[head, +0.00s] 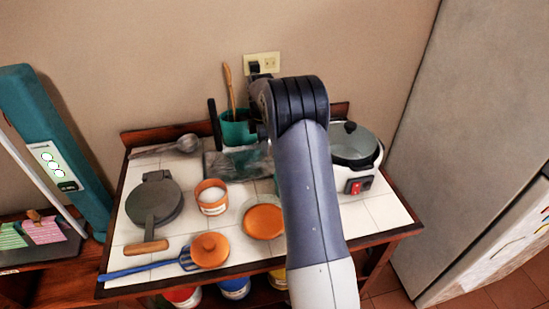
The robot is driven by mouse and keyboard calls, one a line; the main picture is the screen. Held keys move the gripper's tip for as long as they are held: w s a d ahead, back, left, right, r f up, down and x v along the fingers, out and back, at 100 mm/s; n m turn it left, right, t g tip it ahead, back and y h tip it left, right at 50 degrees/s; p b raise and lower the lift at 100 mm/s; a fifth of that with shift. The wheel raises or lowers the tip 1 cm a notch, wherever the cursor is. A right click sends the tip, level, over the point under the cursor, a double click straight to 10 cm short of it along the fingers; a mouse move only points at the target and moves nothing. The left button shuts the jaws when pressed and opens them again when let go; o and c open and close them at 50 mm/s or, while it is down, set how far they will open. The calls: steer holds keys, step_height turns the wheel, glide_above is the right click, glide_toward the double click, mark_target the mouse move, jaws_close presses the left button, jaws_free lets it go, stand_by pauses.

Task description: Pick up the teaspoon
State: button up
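A metal spoon (187,143) with a rounded bowl and a long dark handle lies at the back left of the tiled table; I cannot tell whether it is the teaspoon. A wooden-handled utensil (229,92) stands in a teal pot (238,132) at the back. My arm reaches up from the bottom, and its bent joint hides part of the table's back. My gripper (238,139) seems to be by the teal pot, with dark parts beside it. Its fingertips are not clear, and I see nothing held in it.
The table (126,232) also holds a waffle iron (153,202), a blue slotted turner (150,268), an open orange jar (212,204), an orange lid (209,250), an orange-topped dish (263,222) and a rice cooker (354,150). A fridge (480,140) stands at right.

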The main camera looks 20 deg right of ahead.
mark_target(264, 160)
steer(key=shift+s+a+f+p, duration=0.15)
steer(key=shift+f+p, duration=0.3)
steer(key=shift+f, duration=1.65)
steer(key=shift+f, duration=0.2)
jaws_close()
